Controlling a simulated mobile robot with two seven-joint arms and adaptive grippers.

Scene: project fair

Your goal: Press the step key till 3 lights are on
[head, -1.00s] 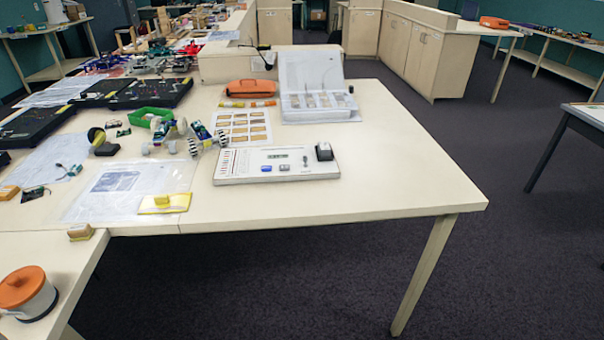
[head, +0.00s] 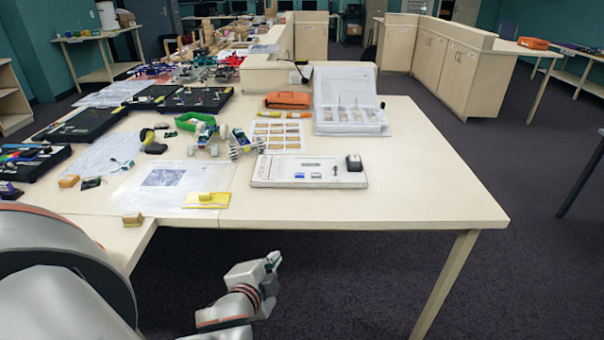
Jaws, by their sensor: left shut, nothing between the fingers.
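A flat white panel device (head: 270,182) lies near the front edge of the table. It carries a blue key (head: 299,175), a paler key (head: 315,175) beside it, a small dark display (head: 309,164) and a black block (head: 354,162) at its right back corner. Which key is the step key, and whether any lights are on, is too small to tell. My left gripper (head: 273,260) is shut and empty. It is in front of the table, lower than the panel in the picture and apart from it. My right gripper is out of view.
Behind the panel are a card sheet (head: 281,136), an open white case (head: 349,128) and an orange pouch (head: 287,100). The table (head: 430,190) is clear right of the panel.

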